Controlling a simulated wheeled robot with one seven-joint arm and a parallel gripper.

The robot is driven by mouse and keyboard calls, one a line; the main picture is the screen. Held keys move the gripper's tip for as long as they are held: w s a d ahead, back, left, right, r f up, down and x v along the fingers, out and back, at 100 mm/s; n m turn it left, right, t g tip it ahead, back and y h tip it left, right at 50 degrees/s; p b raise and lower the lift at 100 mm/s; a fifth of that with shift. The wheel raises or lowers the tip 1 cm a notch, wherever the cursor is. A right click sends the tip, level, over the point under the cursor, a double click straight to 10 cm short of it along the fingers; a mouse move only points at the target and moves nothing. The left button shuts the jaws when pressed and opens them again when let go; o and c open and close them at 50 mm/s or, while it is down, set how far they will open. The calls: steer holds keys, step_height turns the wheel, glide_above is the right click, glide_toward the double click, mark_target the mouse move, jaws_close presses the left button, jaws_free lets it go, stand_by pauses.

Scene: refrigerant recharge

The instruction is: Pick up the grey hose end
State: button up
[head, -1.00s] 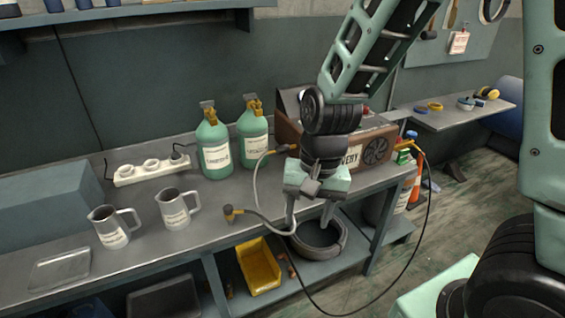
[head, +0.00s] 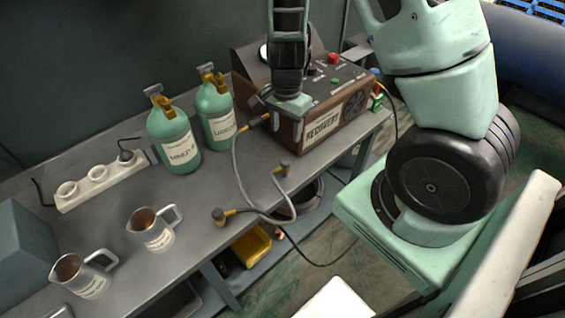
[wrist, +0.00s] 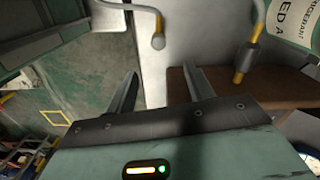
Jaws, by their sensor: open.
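My gripper (head: 282,112) is in front of the brown recovery machine (head: 322,128), apart from the hose end. In the wrist view my gripper (wrist: 163,75) has its fingers spread with nothing between them.
A black hose end (head: 218,216) lies nearby to the left. Two green refrigerant bottles (head: 178,145) (head: 216,122) stand behind. Two metal jugs (head: 152,232) (head: 82,278) and a power strip (head: 98,182) are farther left. A yellow bin (head: 252,246) is under the bench.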

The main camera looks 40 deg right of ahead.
mark_target(286, 160)
step_height(286, 160, down, 8)
steer(key=shift+f, duration=0.15)
steer(key=shift+s+f+p, duration=0.15)
steer(key=shift+f+p, duration=0.75)
steer(key=shift+f, duration=1.8)
steer(key=c, duration=1)
